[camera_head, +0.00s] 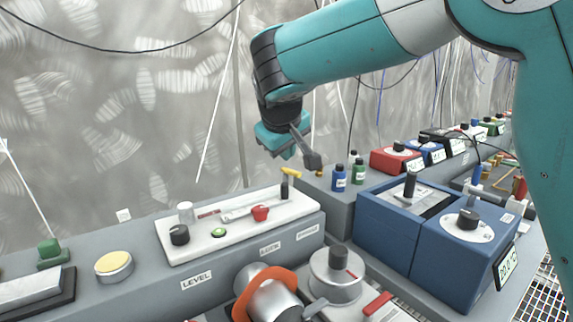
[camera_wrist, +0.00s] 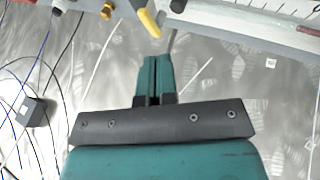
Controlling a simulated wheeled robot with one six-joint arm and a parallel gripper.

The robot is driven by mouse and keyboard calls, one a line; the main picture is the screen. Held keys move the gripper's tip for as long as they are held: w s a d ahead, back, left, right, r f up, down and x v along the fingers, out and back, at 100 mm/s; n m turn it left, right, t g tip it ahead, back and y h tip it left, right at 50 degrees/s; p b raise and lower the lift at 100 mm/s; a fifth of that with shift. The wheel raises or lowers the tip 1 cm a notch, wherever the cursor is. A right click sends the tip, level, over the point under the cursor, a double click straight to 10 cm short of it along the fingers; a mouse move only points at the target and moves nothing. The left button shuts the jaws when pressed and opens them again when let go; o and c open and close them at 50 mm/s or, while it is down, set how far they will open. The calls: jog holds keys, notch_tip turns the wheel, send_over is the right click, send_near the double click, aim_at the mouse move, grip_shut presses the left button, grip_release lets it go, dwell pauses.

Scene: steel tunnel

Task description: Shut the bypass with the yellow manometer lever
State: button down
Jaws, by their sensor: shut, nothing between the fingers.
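The yellow lever (camera_head: 291,172) sits on a dark post at the right back end of a white panel (camera_head: 240,222). In the wrist view the yellow lever (camera_wrist: 150,23) lies just beyond my fingertips and slightly left, with a visible gap. My gripper (camera_head: 286,152) hangs above and behind the lever, pointing down. In the wrist view my gripper (camera_wrist: 155,60) shows its two teal fingers together, with nothing between them. The panel carries a scale strip, a red knob (camera_head: 260,213), a black knob (camera_head: 179,235) and a green button (camera_head: 219,232).
Blue and green bottles (camera_head: 340,178) stand right of the lever. A blue instrument box (camera_head: 400,215) is further right. An orange-ringed metal cylinder (camera_head: 268,292) and a round dial unit (camera_head: 336,275) are in front. Air around my gripper looks free; cables hang behind.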

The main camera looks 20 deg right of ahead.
aim_at(288, 172)
jog(key=x, duration=0.9)
jog(key=shift+w+f, duration=0.1)
jog(key=shift+f, duration=0.05)
